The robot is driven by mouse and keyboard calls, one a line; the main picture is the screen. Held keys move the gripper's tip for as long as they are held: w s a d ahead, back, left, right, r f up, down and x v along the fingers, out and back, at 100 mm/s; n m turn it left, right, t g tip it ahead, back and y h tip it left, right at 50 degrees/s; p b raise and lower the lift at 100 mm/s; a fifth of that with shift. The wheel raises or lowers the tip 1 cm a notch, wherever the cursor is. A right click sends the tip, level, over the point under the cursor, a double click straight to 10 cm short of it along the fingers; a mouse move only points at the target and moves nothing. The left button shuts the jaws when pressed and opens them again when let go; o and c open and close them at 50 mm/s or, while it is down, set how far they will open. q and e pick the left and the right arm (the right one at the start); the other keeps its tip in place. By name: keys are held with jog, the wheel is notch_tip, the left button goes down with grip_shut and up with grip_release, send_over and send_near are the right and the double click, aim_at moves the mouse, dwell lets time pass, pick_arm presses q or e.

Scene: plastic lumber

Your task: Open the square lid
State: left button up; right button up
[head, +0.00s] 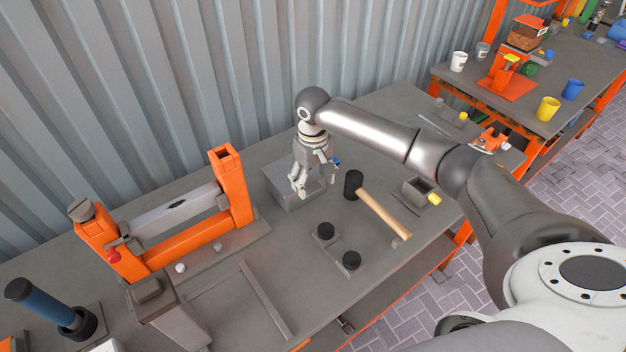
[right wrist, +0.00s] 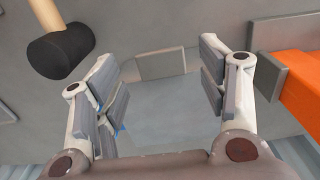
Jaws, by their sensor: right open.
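A grey square box (head: 279,190) with a flat top, which looks like the square lid, sits on the workbench near the corrugated wall. In the right wrist view a pale grey square surface (right wrist: 165,110) lies below the fingers, with a small upright plate (right wrist: 161,65) at its far edge. My right gripper (head: 299,188) points down over the box and hides part of its top. In the right wrist view its fingers (right wrist: 160,75) are spread apart with nothing between them. I cannot tell whether they touch the lid. My left gripper is not in view.
A mallet (head: 383,213) with a black head lies just right of the box; its head (right wrist: 62,52) shows in the wrist view. An orange frame (head: 236,195) stands to the left. Two black knobs (head: 326,231) are in front. A small open box (head: 414,193) is farther right.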

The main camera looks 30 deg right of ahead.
jog(key=shift+f, duration=0.6)
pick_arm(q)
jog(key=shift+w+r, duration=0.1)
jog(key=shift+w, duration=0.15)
pick_arm(e)
jog(key=shift+s, duration=0.1)
jog(key=c, duration=1.5)
jog(key=shift+o, duration=0.2)
